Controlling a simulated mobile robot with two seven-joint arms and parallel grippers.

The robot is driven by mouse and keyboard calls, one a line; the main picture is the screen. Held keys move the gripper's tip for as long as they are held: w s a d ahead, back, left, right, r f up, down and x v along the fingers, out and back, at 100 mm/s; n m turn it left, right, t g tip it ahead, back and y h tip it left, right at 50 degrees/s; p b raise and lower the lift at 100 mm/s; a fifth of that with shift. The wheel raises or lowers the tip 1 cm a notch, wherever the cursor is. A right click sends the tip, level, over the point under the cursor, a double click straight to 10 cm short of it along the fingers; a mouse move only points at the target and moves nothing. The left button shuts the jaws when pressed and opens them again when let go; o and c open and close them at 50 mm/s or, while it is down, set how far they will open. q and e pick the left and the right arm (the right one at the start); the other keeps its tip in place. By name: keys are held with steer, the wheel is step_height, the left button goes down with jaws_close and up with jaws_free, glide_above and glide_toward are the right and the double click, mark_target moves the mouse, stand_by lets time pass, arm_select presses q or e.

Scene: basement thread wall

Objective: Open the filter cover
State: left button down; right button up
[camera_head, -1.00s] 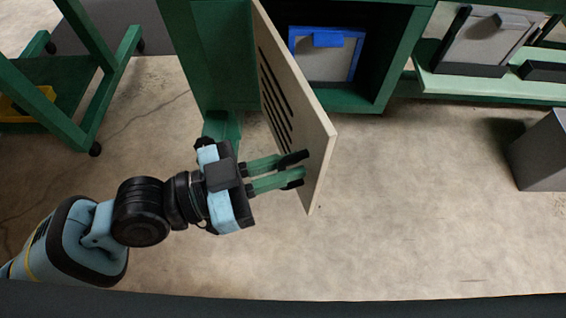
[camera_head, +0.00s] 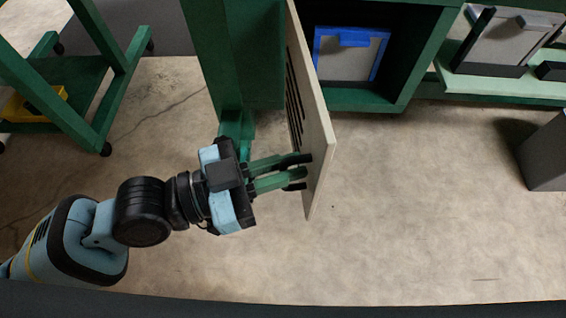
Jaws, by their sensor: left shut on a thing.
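The filter cover (camera_head: 318,130) is a pale flat panel with a row of dark slots, seen nearly edge-on. It stands swung out from the front of the green cabinet (camera_head: 250,60). The cabinet's opening shows to the right of the cover, with a blue-framed grey filter (camera_head: 348,60) inside. My left gripper (camera_head: 300,172) is at the slotted left face of the cover, near its outer lower part, and is shut on it. The exact spot of grip is hidden by the fingers. My right gripper is out of view.
A green wheeled cart (camera_head: 85,130) with a yellow bin (camera_head: 28,104) stands at left. A pale green shelf (camera_head: 490,85) with grey panels is at upper right. A grey box (camera_head: 545,155) stands on the floor at right. The concrete floor (camera_head: 420,210) between is clear.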

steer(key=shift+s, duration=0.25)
arm_select(q)
steer(key=c, duration=1.8)
jaws_free()
steer(key=shift+c, duration=0.2)
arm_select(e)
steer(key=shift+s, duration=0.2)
arm_select(q)
steer(key=shift+a, duration=0.1)
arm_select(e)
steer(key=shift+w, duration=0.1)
